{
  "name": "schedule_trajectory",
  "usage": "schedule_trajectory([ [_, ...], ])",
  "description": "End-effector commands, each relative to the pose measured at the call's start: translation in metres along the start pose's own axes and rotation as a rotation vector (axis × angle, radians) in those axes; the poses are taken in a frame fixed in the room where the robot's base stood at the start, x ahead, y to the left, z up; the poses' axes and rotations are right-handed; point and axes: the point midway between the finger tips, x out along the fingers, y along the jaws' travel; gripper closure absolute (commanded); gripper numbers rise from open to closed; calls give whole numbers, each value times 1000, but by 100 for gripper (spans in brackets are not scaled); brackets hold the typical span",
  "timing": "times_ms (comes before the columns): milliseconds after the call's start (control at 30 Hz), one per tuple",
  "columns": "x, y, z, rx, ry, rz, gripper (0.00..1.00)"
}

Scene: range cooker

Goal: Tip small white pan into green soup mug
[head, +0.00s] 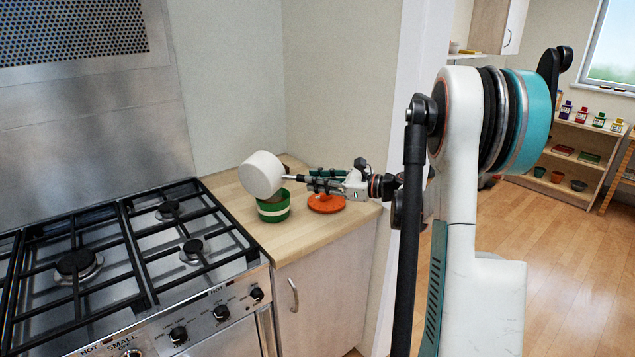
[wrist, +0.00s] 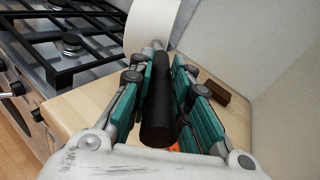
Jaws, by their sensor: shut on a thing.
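The small white pan (head: 262,174) is held tilted just above the green soup mug (head: 273,208), which has a pale band and stands on the wooden counter. My gripper (head: 312,180) is shut on the pan's dark handle, to the right of the pan. In the wrist view my gripper (wrist: 166,95) has the black handle (wrist: 160,115) between its teal fingers, and part of the white pan (wrist: 152,25) shows at the top. The mug is hidden there. The pan's inside and the mug's contents cannot be seen.
An orange item (head: 327,203) lies on the counter (head: 236,204) right of the mug. A small brown block (wrist: 216,91) lies near the wall. The gas hob (head: 120,260) with black grates is left of the counter. The wall stands close behind.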

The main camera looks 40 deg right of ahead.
Motion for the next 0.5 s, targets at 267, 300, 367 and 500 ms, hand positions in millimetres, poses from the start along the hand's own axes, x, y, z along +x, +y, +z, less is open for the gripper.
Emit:
schedule_trajectory([
  [267, 0, -4, -3, 68, -13, 5, 100],
  [300, 0, -4, -3, 74, -14, 6, 100],
  [367, 0, -5, -3, 79, -15, 6, 100],
  [500, 0, -5, -3, 83, -15, 6, 100],
])
